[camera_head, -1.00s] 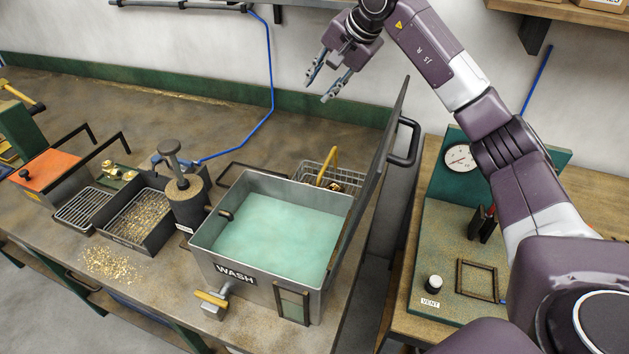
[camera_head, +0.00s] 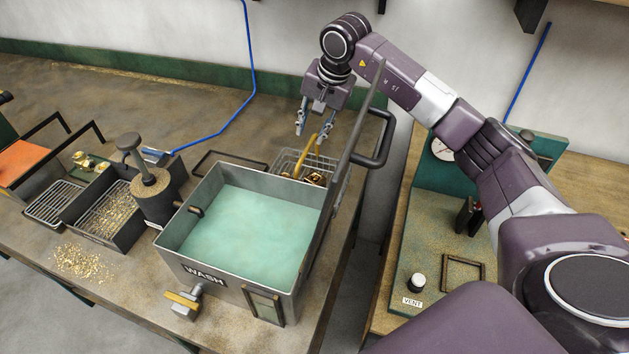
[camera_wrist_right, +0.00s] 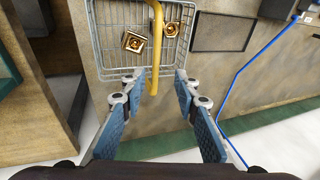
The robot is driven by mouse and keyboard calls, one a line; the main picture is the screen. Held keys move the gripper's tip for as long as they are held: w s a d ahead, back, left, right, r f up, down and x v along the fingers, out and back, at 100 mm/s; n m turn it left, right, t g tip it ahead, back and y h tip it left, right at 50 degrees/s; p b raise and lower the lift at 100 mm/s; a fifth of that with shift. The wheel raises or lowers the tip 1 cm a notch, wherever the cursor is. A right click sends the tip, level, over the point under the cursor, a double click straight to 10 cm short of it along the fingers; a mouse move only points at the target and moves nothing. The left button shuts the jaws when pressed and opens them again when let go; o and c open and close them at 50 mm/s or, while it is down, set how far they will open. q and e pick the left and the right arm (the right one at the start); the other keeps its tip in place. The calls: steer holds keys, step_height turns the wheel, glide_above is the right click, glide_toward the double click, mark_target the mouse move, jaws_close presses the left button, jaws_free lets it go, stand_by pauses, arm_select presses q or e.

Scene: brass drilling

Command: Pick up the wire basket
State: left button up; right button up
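The wire basket (camera_head: 290,163) stands on the bench behind the wash tank, partly hidden by the tank's raised lid. It has a yellow handle (camera_head: 313,143) standing up and holds brass parts (camera_head: 316,178). In the right wrist view the basket (camera_wrist_right: 108,40) lies ahead of the fingers, with the handle (camera_wrist_right: 157,45) coming up toward the gap between them and two brass parts inside. My right gripper (camera_head: 313,131) is open, just above the basket at the handle's top. The fingers (camera_wrist_right: 160,88) are apart and not closed on the handle. My left gripper is not in view.
The wash tank (camera_head: 180,228) with greenish liquid stands in front of the basket. Its upright lid (camera_head: 352,140) with a dark handle (camera_head: 385,150) stands close to the right of my gripper. A dark frame (camera_head: 228,160) lies left of the basket. The bench behind is clear.

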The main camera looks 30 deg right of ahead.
mark_target(307, 149)
steer(key=p+x, duration=0.1)
steer(key=x, duration=0.1)
steer(key=p+x, duration=0.1)
steer(key=x, duration=0.1)
steer(key=s+p+x, duration=0.1)
steer(key=x, duration=0.1)
steer(key=shift+a+f, duration=0.2)
steer(key=shift+f, duration=0.25)
steer(key=shift+w+f, duration=0.15)
steer(key=shift+f, duration=0.2)
steer(key=shift+c, duration=0.6)
jaws_close()
